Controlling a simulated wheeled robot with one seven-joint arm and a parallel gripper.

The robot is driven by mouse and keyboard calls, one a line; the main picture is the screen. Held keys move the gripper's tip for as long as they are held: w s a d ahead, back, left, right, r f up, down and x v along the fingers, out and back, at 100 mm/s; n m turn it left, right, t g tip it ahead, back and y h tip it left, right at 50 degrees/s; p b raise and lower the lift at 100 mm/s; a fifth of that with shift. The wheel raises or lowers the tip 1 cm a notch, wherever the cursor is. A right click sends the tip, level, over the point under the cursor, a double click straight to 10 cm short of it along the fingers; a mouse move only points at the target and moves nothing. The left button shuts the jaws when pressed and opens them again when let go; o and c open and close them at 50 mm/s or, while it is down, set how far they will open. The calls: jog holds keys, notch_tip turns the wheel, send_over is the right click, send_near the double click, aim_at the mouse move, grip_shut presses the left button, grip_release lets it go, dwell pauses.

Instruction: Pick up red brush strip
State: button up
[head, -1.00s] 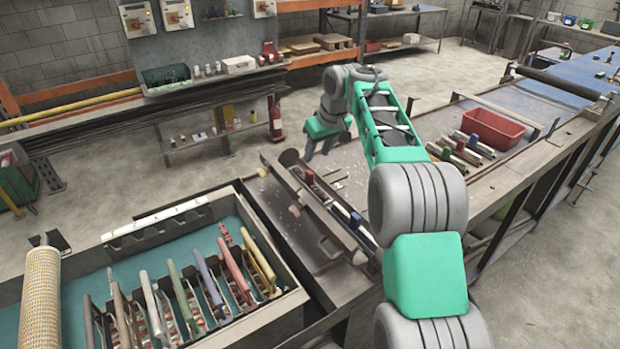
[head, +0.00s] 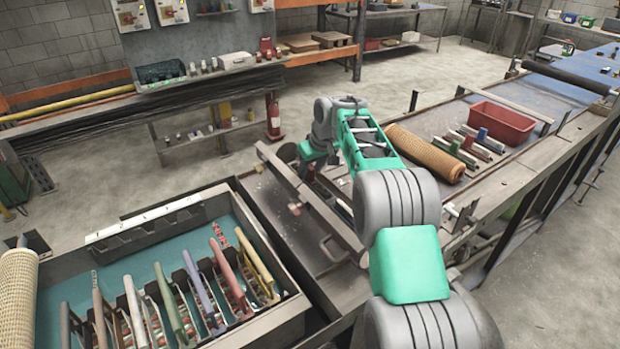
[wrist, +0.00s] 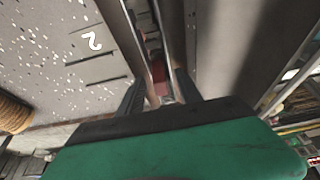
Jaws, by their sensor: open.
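A red block, which looks like part of the red brush strip (wrist: 158,69), shows in the wrist view between two long metal rails. A small red patch (head: 311,173) shows beside the arm's end in the head view. My gripper (wrist: 160,93) is open, its two dark fingers on either side of the rails and the red block lying between and beyond them. In the head view my gripper is mostly hidden behind my green and grey arm. Whether the fingers touch anything I cannot tell.
A metal rail (head: 312,200) crosses the work table. A crate (head: 293,300) with several coloured handles stands at left. On the right are a mesh roll (head: 425,152), several strips with coloured blocks and a red bin (head: 503,122). A number 2 marks the table.

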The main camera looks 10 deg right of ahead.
jog(key=shift+c, duration=0.4)
jog(key=shift+a, duration=0.1)
grip_shut()
